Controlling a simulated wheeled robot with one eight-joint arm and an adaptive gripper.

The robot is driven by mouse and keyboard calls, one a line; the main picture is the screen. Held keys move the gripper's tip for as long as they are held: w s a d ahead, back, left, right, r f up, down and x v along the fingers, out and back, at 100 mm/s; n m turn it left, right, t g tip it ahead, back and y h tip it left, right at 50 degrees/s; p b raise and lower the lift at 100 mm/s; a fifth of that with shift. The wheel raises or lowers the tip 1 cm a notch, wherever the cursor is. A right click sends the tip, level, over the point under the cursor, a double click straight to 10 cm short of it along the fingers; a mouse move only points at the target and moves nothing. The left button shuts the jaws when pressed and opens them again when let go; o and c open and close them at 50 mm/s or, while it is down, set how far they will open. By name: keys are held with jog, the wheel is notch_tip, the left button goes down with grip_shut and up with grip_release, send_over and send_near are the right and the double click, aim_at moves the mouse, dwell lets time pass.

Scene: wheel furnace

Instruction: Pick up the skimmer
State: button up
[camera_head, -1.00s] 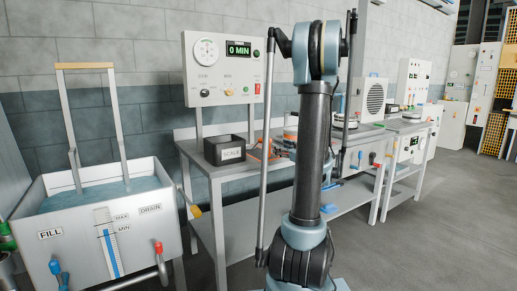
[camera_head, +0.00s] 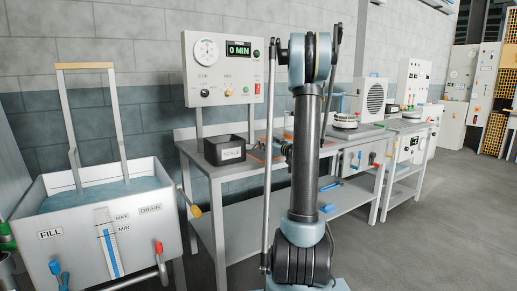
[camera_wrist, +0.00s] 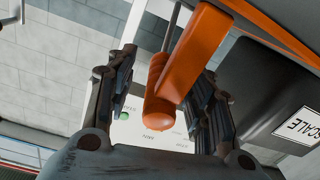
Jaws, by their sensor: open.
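In the wrist view my gripper (camera_wrist: 168,66) is open, with one dark finger on the left and one on the right. An orange handle with a rounded end (camera_wrist: 160,98) and a thin grey rod lies between the fingers; it looks like the skimmer's handle, but its head is hidden. A second, flat orange bar (camera_wrist: 197,52) overlaps it on the right; I cannot tell whether they are one piece. The fingers do not appear closed on either.
The black SCALE box (camera_head: 225,149) stands on the grey bench (camera_head: 215,171) and also shows close by the right finger in the wrist view (camera_wrist: 262,95). A timer panel (camera_head: 223,69) rises behind. A water tank (camera_head: 95,225) stands left. Floor at right is clear.

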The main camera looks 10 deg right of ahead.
jog(key=x, duration=0.4)
jog(key=shift+a+f, duration=0.1)
jog(key=shift+a, duration=0.1)
grip_shut()
notch_tip(320, 180, up, 18)
dwell(0.7)
